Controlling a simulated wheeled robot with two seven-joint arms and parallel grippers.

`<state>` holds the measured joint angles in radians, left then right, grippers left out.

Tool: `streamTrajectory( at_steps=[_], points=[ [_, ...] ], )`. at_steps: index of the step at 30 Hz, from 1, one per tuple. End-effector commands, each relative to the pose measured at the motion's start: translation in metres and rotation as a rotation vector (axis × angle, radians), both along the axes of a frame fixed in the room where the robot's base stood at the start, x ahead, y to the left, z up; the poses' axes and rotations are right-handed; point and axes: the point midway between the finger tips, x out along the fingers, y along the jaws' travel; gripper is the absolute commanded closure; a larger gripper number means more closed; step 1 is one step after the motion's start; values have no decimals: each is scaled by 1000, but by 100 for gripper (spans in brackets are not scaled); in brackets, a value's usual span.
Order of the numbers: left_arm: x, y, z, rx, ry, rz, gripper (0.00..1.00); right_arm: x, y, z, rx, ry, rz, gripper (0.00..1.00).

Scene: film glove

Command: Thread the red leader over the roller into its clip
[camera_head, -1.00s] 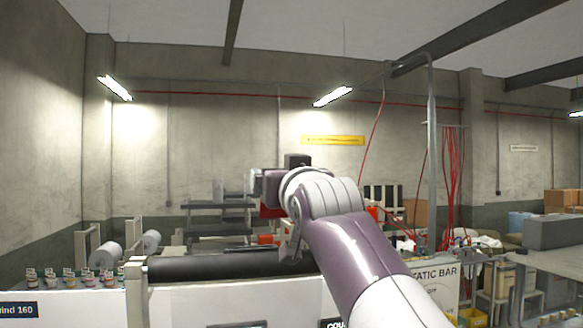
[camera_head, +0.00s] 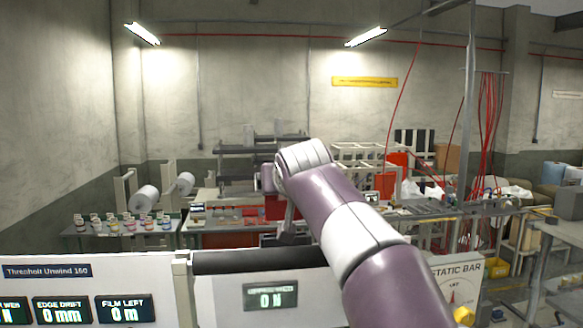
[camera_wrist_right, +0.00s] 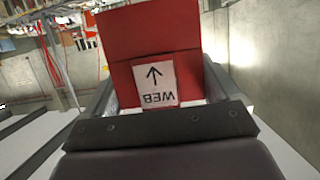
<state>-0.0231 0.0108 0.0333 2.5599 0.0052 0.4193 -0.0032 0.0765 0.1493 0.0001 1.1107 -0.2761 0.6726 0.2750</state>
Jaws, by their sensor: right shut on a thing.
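The red leader (camera_wrist_right: 150,38) fills the top middle of the right wrist view, a flat red sheet with a white label reading WEB and an arrow. My right gripper (camera_wrist_right: 158,98) is shut on it, with a finger at each side. In the head view my right arm reaches up from the lower right, and its wrist hides most of the gripper and leader. A dark roller (camera_head: 258,262) lies across the machine, below and partly behind the arm. I cannot make out the clip. My left gripper is not in view.
The white machine front (camera_head: 90,262) carries several displays, including one under the roller (camera_head: 270,296). A STATIC BAR panel (camera_head: 457,272) stands right of my arm. Behind are a bench with small jars (camera_head: 110,224), white rolls (camera_head: 145,197) and a cluttered worktable.

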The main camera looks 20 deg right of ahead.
Motion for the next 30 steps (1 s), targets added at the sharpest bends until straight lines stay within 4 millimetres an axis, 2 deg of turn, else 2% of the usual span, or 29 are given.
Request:
streamTrajectory(
  at_steps=[12, 21, 30],
  points=[
    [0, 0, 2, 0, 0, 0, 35, 2, 1, -2, 3, 12, 0, 42],
    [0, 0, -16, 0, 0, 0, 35, 2, 1, -20, 4, 11, 0, 42],
    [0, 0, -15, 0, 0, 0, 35, 2, 1, -19, 4, 10, 0, 42]
  ],
)
